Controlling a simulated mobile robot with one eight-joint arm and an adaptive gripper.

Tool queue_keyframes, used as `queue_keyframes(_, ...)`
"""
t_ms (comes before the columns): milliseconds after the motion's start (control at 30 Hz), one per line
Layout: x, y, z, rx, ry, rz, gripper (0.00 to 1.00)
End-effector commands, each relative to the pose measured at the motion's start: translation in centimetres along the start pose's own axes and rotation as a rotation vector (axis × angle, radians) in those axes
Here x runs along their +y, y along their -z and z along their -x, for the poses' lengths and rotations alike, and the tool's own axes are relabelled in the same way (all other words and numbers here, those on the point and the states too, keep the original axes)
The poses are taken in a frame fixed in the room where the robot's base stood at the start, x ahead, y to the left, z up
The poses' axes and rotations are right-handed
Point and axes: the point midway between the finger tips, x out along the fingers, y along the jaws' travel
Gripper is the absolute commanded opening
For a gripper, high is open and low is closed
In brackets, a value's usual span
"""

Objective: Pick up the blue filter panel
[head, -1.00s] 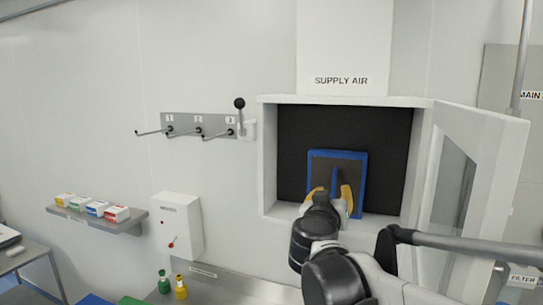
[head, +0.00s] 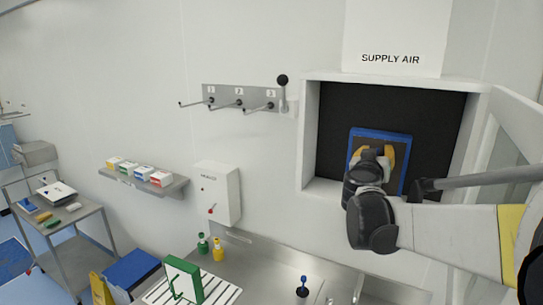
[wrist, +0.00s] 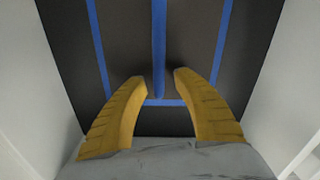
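The blue filter panel (head: 380,133) is a dark square with a blue frame and a raised blue bar down its middle. It stands upright inside the open box under the SUPPLY AIR label in the head view. In the wrist view its middle bar (wrist: 159,45) runs between the fingers. My gripper (wrist: 160,76) has yellow fingers, open on either side of the bar, with a visible gap on both sides. In the head view my gripper (head: 376,154) is in front of the panel and my arm hides its lower part.
The white box (head: 309,140) has side walls close around my gripper, and its door (head: 516,128) is open at the right. A hook rack (head: 240,99) with a lever is on the wall to the left. A metal counter with a green rack (head: 184,280) is below.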

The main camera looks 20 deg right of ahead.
Motion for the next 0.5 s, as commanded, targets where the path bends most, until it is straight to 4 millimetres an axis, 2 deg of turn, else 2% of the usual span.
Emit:
queue_keyframes(267, -0.03, -0.06, -0.45, 0.000, 0.001, 0.000, 0.36)
queue_keyframes(400, -0.03, -0.05, -0.44, 0.000, 0.001, 0.000, 0.00)
queue_keyframes(500, -0.03, -0.05, -0.43, 0.000, 0.001, 0.000, 0.00)
